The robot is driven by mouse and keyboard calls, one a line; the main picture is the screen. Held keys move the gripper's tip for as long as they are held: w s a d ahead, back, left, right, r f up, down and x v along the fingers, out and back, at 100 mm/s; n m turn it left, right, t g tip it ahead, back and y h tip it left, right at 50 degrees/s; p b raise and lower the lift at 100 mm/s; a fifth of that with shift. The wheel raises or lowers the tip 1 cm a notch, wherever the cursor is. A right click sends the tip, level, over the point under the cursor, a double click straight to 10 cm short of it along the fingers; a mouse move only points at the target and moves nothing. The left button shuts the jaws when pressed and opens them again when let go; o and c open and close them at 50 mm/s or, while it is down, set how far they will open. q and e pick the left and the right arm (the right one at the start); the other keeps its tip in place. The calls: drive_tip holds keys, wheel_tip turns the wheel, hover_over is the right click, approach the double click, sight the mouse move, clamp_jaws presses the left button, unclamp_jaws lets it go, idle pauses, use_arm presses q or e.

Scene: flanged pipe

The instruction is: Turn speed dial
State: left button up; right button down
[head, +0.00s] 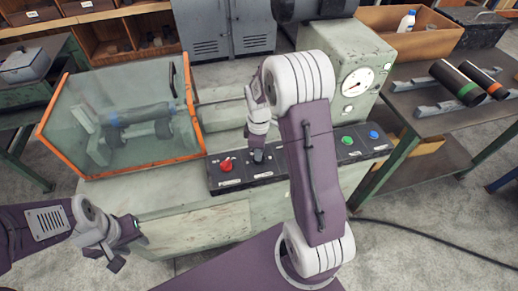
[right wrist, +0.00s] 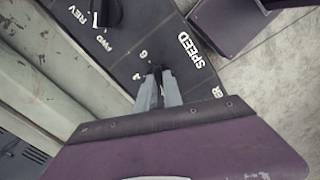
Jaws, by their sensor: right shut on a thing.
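The black control panel (head: 283,165) runs along the front of the pale green machine. The speed dial (right wrist: 157,70) is a small dark knob beside the white SPEED lettering in the right wrist view; my fingers hide most of it. My right gripper (head: 258,156) reaches down onto the panel, right of the red knob (head: 226,166). In the right wrist view its two grey fingers (right wrist: 158,84) are closed around the dial, with scale figures around them. The dial's pointer is not readable. My left gripper (head: 126,246) is open and empty, in front of the machine at the left.
A green button (head: 347,140) and a blue button (head: 373,134) sit at the panel's right end. A FWD/REV selector (right wrist: 104,14) is near the dial. A clear guard with orange edges (head: 125,120) stands left. A round gauge (head: 357,82) is behind my right arm.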

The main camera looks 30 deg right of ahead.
drive_tip(key=m+p, duration=0.1)
drive_tip(key=m, duration=0.1)
drive_tip(key=m+p, duration=0.1)
drive_tip(key=m, duration=0.2)
drive_tip(key=shift+r+m+p, duration=0.2)
drive_tip(key=shift+m+p, duration=0.1)
drive_tip(key=shift+p, duration=0.1)
drive_tip(key=m+p, duration=0.2)
drive_tip(key=m, duration=0.3)
drive_tip(key=m+p, duration=0.1)
drive_tip(key=m, duration=0.3)
drive_tip(key=shift+w+m+p, duration=0.1)
drive_tip(key=shift+m+p, duration=0.2)
drive_tip(key=shift+p, duration=0.05)
drive_tip(key=shift+f+m+p, duration=0.1)
drive_tip(key=shift+m+p, duration=0.3)
drive_tip(key=shift+m, duration=1.6)
drive_tip(key=c, duration=1.5)
unclamp_jaws()
